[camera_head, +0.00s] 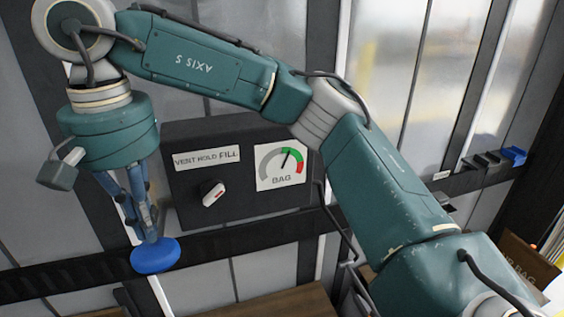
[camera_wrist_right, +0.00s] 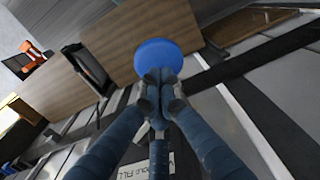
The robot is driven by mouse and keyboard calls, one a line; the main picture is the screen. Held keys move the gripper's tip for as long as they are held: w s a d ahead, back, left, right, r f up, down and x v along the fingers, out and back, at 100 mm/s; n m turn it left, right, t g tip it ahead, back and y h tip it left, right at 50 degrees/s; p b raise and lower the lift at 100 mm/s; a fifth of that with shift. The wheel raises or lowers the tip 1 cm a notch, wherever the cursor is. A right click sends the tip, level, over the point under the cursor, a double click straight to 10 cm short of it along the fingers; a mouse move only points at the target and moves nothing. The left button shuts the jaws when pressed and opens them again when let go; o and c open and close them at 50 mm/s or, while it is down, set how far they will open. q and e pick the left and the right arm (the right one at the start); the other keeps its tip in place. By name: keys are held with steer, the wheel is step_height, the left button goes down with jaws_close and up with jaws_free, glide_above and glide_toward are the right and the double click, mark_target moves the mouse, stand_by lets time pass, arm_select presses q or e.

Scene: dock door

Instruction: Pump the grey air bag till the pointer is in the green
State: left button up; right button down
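A dark control box (camera_head: 185,215) carries a VENT HOLD FILL label (camera_head: 207,159), a white knob (camera_head: 213,193) and a BAG gauge (camera_head: 281,167). The knob is tilted with its upper end to the right, roughly towards FILL. The gauge pointer leans slightly right of upright, its tip at the left part of the green band. My right gripper (camera_head: 150,238) points down left of the box, its fingers together at a flat blue disc (camera_head: 155,256); the disc also shows at the fingertips in the right wrist view (camera_wrist_right: 168,58). The grey air bag cannot be made out. My left gripper is out of view.
A dark rail (camera_head: 230,240) runs below the box. Dark and blue holders (camera_head: 513,156) sit on the rail at the right. A brown carton (camera_head: 530,262) with partly hidden lettering stands at lower right. A wooden surface (camera_head: 285,303) lies below. My right arm crosses the upper middle.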

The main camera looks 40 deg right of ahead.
stand_by(0.5)
step_height(320, 180, up, 5)
steer(key=p, duration=0.5)
stand_by(0.5)
